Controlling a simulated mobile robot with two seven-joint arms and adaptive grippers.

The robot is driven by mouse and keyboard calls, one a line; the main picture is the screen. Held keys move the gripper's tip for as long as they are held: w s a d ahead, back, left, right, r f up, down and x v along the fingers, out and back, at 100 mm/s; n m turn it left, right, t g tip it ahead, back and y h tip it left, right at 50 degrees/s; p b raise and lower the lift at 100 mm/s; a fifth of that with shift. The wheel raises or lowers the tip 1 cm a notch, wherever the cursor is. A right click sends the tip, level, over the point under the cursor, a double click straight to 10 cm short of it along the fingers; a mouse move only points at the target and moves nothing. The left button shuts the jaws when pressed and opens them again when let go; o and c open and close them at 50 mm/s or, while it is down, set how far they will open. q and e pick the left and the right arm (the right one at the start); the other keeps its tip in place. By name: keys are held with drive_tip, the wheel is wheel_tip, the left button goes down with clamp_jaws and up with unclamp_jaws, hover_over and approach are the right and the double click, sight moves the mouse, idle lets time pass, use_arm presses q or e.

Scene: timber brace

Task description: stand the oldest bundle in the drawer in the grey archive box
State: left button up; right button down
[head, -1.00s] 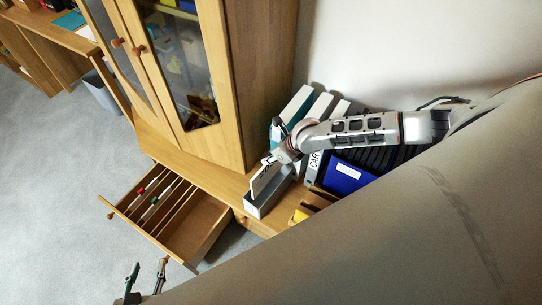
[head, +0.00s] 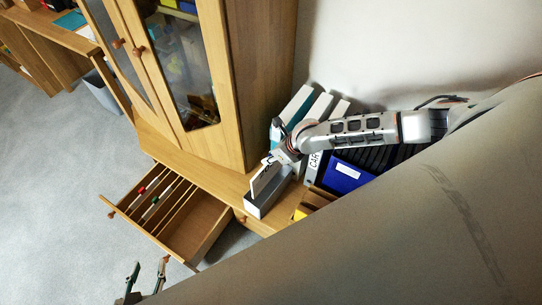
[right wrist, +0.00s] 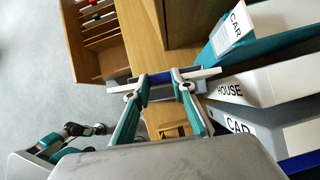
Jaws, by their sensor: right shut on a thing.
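My right gripper (right wrist: 163,88) is shut on a pale, thin bundle (right wrist: 206,74) with a dark blue band at its middle. In the head view the bundle (head: 263,182) is upright but leans a little, its lower part inside the grey archive box (head: 262,209). Whether it touches the box floor is hidden. The open drawer (head: 206,226) holds several bundles in its left part, with red, white and green marks (head: 153,201). My left gripper (head: 147,271) is low at the bottom left, its fingers apart and empty, in front of the drawer.
Binders, one a blue binder (head: 346,174), stand along the wall right of the box; labels read CAR and HOUSE. A glass-door cabinet (head: 249,80) rises behind the box. A yellow-wooden holder (head: 312,202) sits close to its right. The grey floor (head: 60,190) is clear at left.

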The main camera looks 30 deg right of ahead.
idle(0.6)
drive_tip(key=b, duration=0.4)
hover_over(270, 174)
drive_tip(key=shift+s+f, duration=0.15)
drive_tip(key=shift+f, duration=1.3)
drive_tip(key=shift+s+f, duration=0.15)
drive_tip(key=shift+f, duration=1.3)
drive_tip(key=shift+f+b, duration=0.75)
drive_tip(key=shift+f, duration=0.45)
drive_tip(key=shift+f+b, duration=1)
drive_tip(key=shift+f, duration=0.55)
drive_tip(key=shift+f+b, duration=0.3)
drive_tip(key=shift+f, duration=0.2)
